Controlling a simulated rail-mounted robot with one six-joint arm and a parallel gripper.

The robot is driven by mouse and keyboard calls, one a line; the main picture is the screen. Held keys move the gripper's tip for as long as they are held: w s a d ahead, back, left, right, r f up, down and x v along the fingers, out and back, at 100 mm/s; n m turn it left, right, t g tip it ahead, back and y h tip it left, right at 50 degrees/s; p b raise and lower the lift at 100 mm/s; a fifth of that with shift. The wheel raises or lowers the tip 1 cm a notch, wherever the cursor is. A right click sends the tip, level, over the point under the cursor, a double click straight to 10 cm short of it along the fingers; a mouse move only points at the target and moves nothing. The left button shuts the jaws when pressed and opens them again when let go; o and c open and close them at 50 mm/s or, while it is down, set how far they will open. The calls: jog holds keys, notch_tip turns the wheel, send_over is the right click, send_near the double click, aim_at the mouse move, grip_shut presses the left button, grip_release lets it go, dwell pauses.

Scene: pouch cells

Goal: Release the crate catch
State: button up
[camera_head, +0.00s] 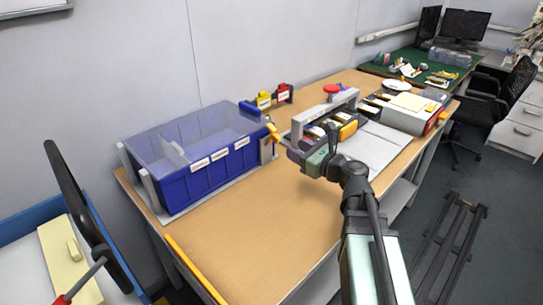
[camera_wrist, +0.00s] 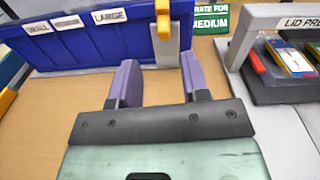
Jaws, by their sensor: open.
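The blue crate (camera_head: 215,166) stands at the back left of the table under a clear lid (camera_head: 190,132), which looks closed. The crate front, with labels including LARGE, also shows at the top of the wrist view (camera_wrist: 90,48). A yellow lever (camera_head: 272,132), which looks like the catch, sits at the crate's right end above a pale plate. In the wrist view the lever (camera_wrist: 163,12) points down over the plate. My gripper (camera_wrist: 156,70) is open and empty, its purple fingers short of the plate and apart from the lever. In the head view my gripper (camera_head: 295,153) is right of the crate.
A grey lid press (camera_head: 330,112) with a red knob stands close to my gripper's right; coloured cells lie under it. Yellow and red bins (camera_head: 275,96) stand behind. A white machine (camera_head: 405,112) is farther right. The front of the table (camera_head: 245,225) is clear.

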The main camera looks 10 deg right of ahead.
aim_at(277, 137)
jog(key=shift+m, duration=0.6)
jog(key=x, duration=0.7)
jog(key=r+x, duration=0.1)
jog(key=x, duration=0.2)
jog(key=shift+w, duration=0.45)
grip_shut()
